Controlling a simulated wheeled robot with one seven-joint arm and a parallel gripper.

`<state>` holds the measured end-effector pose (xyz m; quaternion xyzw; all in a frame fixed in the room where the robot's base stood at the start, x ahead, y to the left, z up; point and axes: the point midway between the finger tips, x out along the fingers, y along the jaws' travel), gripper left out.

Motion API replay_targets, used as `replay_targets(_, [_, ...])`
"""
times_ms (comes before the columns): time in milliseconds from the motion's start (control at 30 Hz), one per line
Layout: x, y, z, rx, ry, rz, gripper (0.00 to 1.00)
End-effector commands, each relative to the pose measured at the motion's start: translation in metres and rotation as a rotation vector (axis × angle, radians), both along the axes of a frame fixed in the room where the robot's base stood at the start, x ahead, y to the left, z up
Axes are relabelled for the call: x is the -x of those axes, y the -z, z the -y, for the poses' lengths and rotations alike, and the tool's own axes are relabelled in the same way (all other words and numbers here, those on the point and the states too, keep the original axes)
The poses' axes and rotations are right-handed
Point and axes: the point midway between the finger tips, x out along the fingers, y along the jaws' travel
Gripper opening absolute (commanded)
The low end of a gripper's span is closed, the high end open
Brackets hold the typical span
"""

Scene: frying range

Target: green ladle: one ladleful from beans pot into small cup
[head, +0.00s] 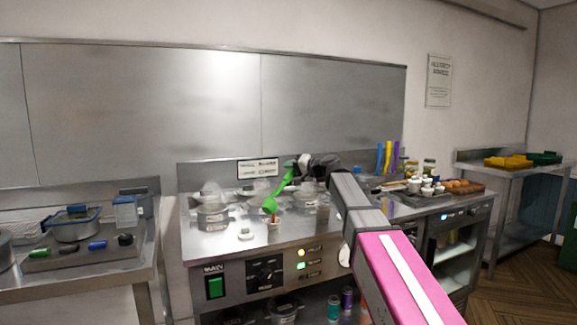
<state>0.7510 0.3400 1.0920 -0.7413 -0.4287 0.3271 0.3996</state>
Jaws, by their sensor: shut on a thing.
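My gripper (303,165) is shut on the green ladle (287,182) at the upper end of its handle. The ladle slants down to the left over the range top, its bowl (269,205) low. A small cup (274,229) stands near the front edge, just below the bowl. A thin reddish-brown streak shows between bowl and cup; I cannot tell whether it is pouring food. Pots sit in the range top, one at the left (212,217) and others behind the ladle; I cannot tell which holds beans. The bowl's inside is hidden.
A small pale container (246,234) stands left of the cup. My arm covers the range's right part. Beyond it are white cups (427,186), jars and a tray of orange food (463,187). A left side table (100,262) holds lidded containers and coloured-handled tools.

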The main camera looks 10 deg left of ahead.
Motion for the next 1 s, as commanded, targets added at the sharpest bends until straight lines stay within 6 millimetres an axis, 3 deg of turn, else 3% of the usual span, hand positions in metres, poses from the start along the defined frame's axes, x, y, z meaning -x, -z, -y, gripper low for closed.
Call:
replay_targets(700, [-0.024,0.062,0.009,-0.115,-0.001,-0.308,0.06])
replay_targets(1000, [-0.029,0.076,0.011,-0.142,0.0,-0.381,0.06])
